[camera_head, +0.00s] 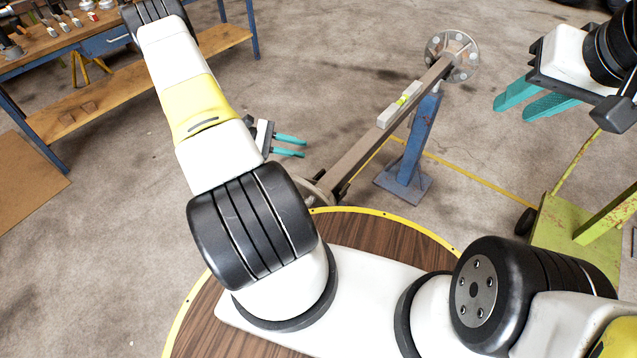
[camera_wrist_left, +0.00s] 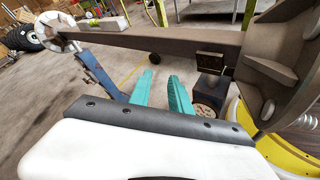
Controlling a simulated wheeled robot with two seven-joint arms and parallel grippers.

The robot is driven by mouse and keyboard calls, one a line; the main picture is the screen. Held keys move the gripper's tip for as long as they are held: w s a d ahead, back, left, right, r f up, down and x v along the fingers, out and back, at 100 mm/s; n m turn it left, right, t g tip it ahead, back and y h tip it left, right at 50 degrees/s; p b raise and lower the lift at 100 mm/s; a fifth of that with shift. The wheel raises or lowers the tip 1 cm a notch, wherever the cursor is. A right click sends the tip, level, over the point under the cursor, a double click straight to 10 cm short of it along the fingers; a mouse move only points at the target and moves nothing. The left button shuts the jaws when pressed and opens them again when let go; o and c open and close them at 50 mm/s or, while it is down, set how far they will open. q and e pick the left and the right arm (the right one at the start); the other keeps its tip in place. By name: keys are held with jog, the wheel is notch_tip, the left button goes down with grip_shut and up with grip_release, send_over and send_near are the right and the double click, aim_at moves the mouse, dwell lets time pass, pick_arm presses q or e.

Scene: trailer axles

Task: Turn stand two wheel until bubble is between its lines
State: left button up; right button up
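A long brown axle beam (camera_head: 365,150) runs from a round hub (camera_head: 452,58) at the far end to a near end partly hidden behind my left arm. A pale level with a yellow-green vial (camera_head: 402,100) lies on the beam; it also shows in the left wrist view (camera_wrist_left: 112,24). The bubble is too small to read against its lines. A blue stand (camera_head: 410,150) bears the far part. In the left wrist view, a small spoked wheel (camera_wrist_left: 208,111) shows at a dark stand under the near end. My left gripper (camera_head: 291,147) is open and empty, left of that wheel. My right gripper (camera_head: 532,100) is open and empty, far from the beam.
A workbench (camera_head: 110,42) with tools stands at the back left. A yellow-green frame (camera_head: 580,235) stands at the right. A brown round top with a yellow rim (camera_head: 410,224) lies below my arms. The floor between bench and axle is clear.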

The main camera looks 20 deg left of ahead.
pick_arm(q)
jog(key=s+d+f+n+t+y, duration=0.1)
jog(key=s+f+n+t+y, duration=0.3)
jog(key=f, duration=0.6)
jog(key=s+f+n+t+y, duration=0.1)
jog(key=s+f+n+t, duration=0.25)
jog(key=f+n, duration=0.5)
jog(key=s+d+f+n+t+y, duration=0.1)
jog(key=s+f+n+t+y, duration=0.3)
jog(key=f, duration=0.7)
jog(key=shift+m+t+h, duration=0.35)
jog(key=shift+t+h, duration=0.1)
jog(key=shift+h, duration=0.25)
jog(key=x, duration=0.7)
jog(key=shift+w+a+r, duration=0.1)
jog(key=shift+w+a, duration=0.05)
jog(key=shift+a, duration=0.1)
grip_shut()
